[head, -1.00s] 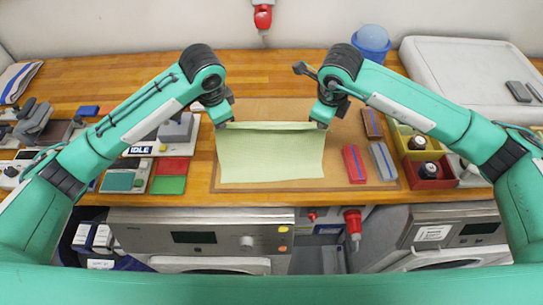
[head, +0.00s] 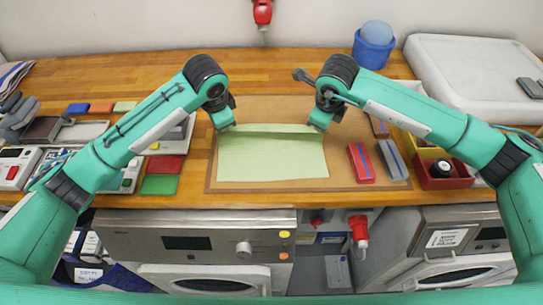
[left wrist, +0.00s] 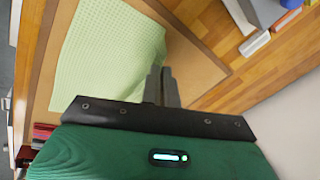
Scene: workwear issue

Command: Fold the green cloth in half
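The light green cloth (head: 272,160) lies on the brown mat, its near part flat. Its far edge is raised in a narrow, darker strip between my two grippers. My left gripper (head: 226,127) is at the far left corner, and my right gripper (head: 318,127) is at the far right corner; both look shut on the cloth, though the right fingertips are small and partly hidden. In the left wrist view, the left fingers (left wrist: 161,86) are close together beside the edge of the cloth (left wrist: 105,50).
The brown mat (head: 290,108) has free room behind the cloth. A red block (head: 361,163) and a grey-blue block (head: 392,160) lie to the right, near a red bin (head: 440,181). Red (head: 166,164) and green (head: 158,185) pads lie left. The bench's front edge is close.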

